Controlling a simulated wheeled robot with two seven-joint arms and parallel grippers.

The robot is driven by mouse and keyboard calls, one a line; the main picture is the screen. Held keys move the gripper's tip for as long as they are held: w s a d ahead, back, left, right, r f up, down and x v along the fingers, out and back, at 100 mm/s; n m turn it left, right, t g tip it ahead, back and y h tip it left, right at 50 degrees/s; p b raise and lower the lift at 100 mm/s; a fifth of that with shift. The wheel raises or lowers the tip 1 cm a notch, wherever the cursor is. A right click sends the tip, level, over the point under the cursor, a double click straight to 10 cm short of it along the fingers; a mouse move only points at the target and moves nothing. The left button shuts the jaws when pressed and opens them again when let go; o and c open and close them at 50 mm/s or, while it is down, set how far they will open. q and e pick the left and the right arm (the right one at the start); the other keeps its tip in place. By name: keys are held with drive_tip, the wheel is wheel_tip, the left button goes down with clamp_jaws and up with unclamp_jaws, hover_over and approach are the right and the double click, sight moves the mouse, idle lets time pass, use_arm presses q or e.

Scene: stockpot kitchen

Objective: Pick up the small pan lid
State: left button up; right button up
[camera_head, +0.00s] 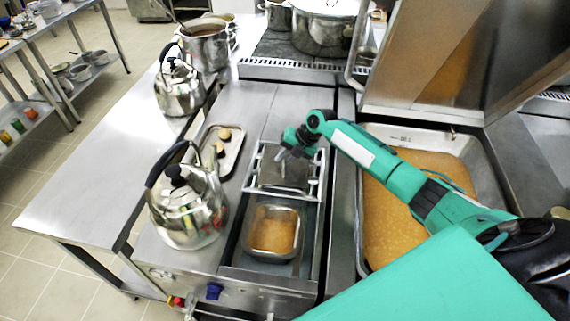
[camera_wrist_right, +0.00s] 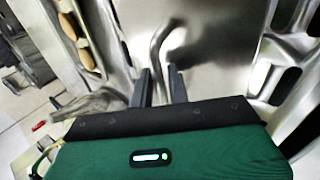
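The small pan lid (camera_head: 290,176) is a flat grey metal lid on the rear pan of the narrow counter insert in the head view. In the right wrist view the lid (camera_wrist_right: 215,55) fills the upper middle, with its curved metal handle (camera_wrist_right: 157,45) rising from it. My right gripper (camera_head: 284,153) is directly over the lid. In the right wrist view the gripper (camera_wrist_right: 161,85) has its two dark fingers apart, and the handle's lower end shows in the gap between them. Whether the fingers touch the handle cannot be told. My left gripper is not in view.
In front of the lid is an open pan (camera_head: 273,232) of orange-brown food. A kettle (camera_head: 188,211) and a tray (camera_head: 231,158) with tan pieces stand left. A large pan (camera_head: 377,232) of orange-brown food lies right, beneath my arm. A raised metal cover (camera_head: 420,60) stands behind it.

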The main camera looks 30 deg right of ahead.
clamp_jaws()
drive_tip(key=shift+r, duration=0.1)
